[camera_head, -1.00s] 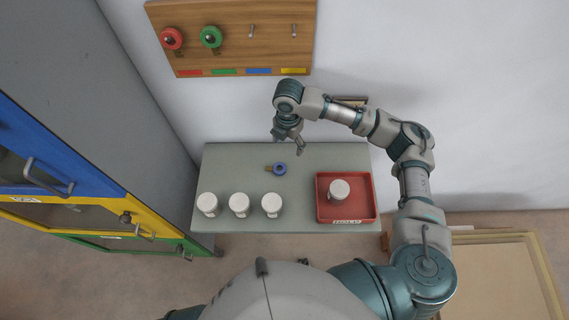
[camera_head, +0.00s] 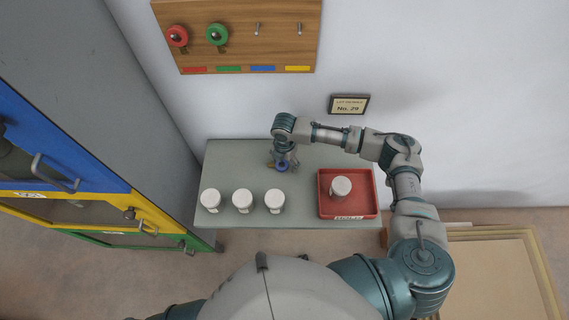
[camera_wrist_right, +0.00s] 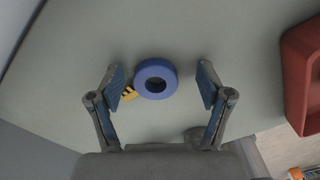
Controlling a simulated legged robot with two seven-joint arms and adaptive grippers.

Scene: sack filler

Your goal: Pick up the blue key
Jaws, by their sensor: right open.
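The blue key (camera_head: 282,167) lies on the grey table (camera_head: 300,212). In the right wrist view the blue key (camera_wrist_right: 156,67) shows as a thick blue ring with a dark hole and a short yellow toothed bit at its left. My right gripper (camera_head: 283,163) is over the key in the head view and partly covers it. In the right wrist view my right gripper (camera_wrist_right: 163,88) is open, with one finger on each side of the ring and a gap between ring and fingers. My left gripper is not in view.
A red tray (camera_head: 369,208) at right holds another mug (camera_head: 340,187). A wooden board (camera_head: 240,50) with red and green keys hangs behind. Coloured cabinets (camera_head: 60,160) stand at left.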

